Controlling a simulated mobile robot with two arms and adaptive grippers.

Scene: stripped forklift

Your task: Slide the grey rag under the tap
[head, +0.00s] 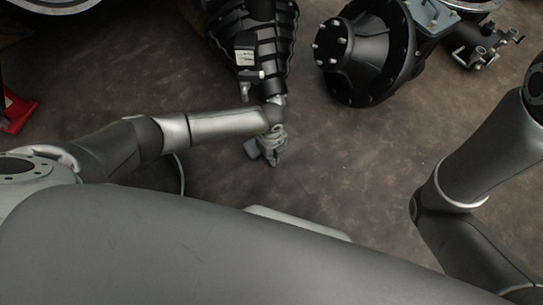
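My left arm reaches in from the left, and its gripper (270,151) points down over the floor near the middle of the head view. It is small and seen from above, so I cannot tell its finger opening. A pale grey-green patch is at its left side; I cannot tell whether this is the rag or part of the gripper. A small silver fitting (247,88) sticks out low on a black ribbed housing (274,42), just beyond my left wrist. It may be the tap. My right arm is at the right; its gripper is out of view.
A black round flanged housing (372,50) with studs stands at the upper right. A dark pump-like part (478,42) lies beyond it. A red stand (15,112) is at the left edge. The brown floor (345,165) between my arms is clear.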

